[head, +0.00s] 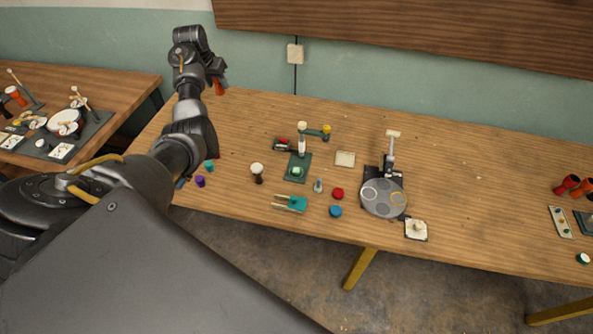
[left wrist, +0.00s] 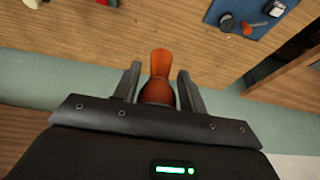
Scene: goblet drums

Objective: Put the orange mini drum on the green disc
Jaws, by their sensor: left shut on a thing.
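My left gripper (head: 217,78) is shut on the orange mini drum (head: 219,88), raised above the back left part of the long wooden table. In the left wrist view the orange drum (left wrist: 160,66) sits between the two fingers of my left gripper (left wrist: 158,88), its narrower part pointing away from the palm. A small green round piece with a pale top (head: 583,258) lies at the table's front right; I cannot tell whether it is the green disc. A teal round piece (head: 209,165) lies beside my left forearm. My right gripper is not in view.
Red (head: 338,193) and blue (head: 335,211) discs lie mid-table. A green stand (head: 297,168), a dark-and-white goblet drum (head: 257,170) and a grey round device (head: 384,198) stand around them. Red drums (head: 567,185) are at the far right. The table's back right is mostly clear.

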